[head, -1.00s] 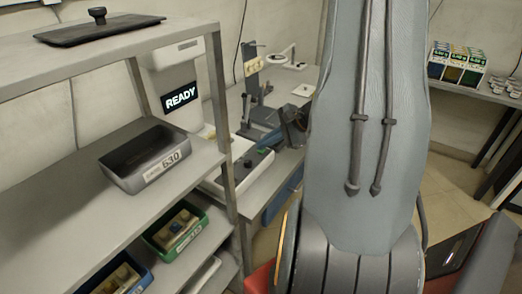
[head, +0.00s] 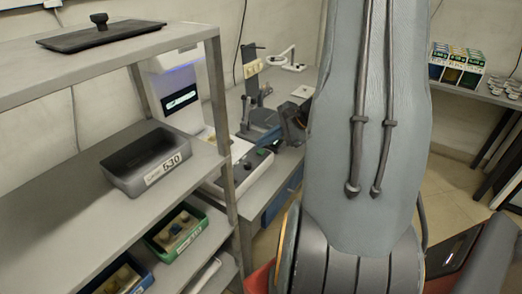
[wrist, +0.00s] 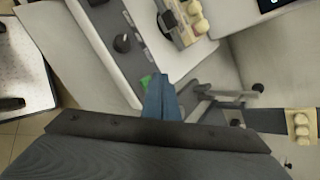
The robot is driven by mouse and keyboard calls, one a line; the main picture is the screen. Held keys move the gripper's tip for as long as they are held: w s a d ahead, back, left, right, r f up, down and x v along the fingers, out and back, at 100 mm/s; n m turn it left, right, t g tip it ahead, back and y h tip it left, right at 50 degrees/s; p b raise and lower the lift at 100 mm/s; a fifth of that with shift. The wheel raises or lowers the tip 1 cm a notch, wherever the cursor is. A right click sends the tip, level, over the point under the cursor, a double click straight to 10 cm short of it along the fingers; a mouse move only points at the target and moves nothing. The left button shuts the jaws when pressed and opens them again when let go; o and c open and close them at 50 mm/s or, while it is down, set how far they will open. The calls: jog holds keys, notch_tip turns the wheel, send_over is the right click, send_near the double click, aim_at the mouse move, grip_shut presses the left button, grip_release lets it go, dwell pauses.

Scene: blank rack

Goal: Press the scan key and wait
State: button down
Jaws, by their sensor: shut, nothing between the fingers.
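The scanner (head: 173,72) is a white machine behind the shelf rack, with a dark display (head: 181,98) whose small lit content I cannot read. A bluish light glows under its head. The green key (wrist: 147,80) sits on its control strip, beside a black knob (wrist: 123,43). My gripper (wrist: 160,80) is shut and empty, its blue fingertips right at the green key and partly covering it. I cannot tell whether they touch it. In the head view my gripper (head: 264,143) is low over the scanner's front strip.
A tray with cream pieces (wrist: 190,20) lies on the scanner's white bed. The metal rack (head: 222,130) stands close on the left with a grey bin marked 530 (head: 145,160) and a green bin (head: 178,232). A stand (head: 250,90) rises behind my gripper.

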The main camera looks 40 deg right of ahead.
aim_at(264, 154)
jog(key=shift+r, duration=0.1)
notch_tip(264, 154, up, 5)
jog(key=p, duration=0.3)
dwell(0.4)
dwell(0.7)
